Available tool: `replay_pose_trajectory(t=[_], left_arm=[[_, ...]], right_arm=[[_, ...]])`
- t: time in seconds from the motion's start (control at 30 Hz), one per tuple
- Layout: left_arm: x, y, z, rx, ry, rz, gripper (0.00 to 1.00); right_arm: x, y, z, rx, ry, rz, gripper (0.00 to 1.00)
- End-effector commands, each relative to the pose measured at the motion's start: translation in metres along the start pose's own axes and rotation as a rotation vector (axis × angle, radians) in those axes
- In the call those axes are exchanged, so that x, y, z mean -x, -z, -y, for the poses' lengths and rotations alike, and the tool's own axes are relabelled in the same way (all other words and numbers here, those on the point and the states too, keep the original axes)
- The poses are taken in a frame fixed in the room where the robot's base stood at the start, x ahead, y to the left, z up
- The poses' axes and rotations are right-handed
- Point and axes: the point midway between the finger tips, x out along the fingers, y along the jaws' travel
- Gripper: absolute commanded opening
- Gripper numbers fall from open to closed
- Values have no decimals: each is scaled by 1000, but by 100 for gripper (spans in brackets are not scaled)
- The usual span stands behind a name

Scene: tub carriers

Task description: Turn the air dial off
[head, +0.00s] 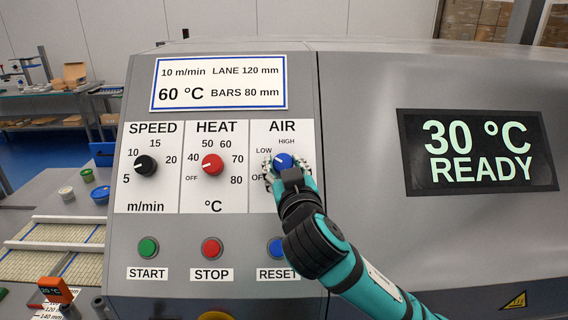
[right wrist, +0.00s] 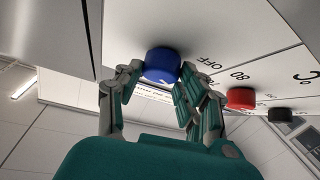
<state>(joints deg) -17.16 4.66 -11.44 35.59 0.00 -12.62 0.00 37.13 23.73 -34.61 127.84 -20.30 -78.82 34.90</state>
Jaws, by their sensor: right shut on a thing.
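The blue air dial (head: 283,160) is on the AIR plate of the machine's front, marked OFF, LOW and HIGH. Its white mark appears to point left, near LOW. The OFF label (head: 258,177) is partly covered by my gripper. My right gripper (head: 285,169) is at the dial with its fingers on either side, shut on it. In the right wrist view the blue dial (right wrist: 162,65) sits between the fingertips of the gripper (right wrist: 157,80). My left gripper is not in view.
Left of it are the red heat dial (head: 212,164) and the black speed dial (head: 146,166). Below are green START (head: 148,248), red STOP (head: 212,248) and blue RESET (head: 277,247) buttons, the last close to my right arm. A display (head: 477,152) reads 30 °C READY.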

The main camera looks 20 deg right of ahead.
Motion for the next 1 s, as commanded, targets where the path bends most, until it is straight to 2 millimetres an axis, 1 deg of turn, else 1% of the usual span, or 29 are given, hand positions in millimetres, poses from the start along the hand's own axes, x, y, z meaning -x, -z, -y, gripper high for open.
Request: replay_pose_trajectory(t=[0.03, 0.23, 0.5, 0.6, 0.8, 1.0], left_arm=[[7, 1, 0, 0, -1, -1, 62], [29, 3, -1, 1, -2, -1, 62], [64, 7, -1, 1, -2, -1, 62], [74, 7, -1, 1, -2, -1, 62], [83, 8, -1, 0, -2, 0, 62], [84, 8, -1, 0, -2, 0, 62]], right_arm=[[0, 3, -2, 27, 22, 2, 7], [0, 6, -5, 161, 141, 2, 7], [-1, 8, -9, 354, 313, 1, 7], [-2, 8, -9, 420, 374, 1, 7], [-3, 6, -10, 536, 477, -2, 7], [-3, 5, -10, 619, 553, -4, 7]])
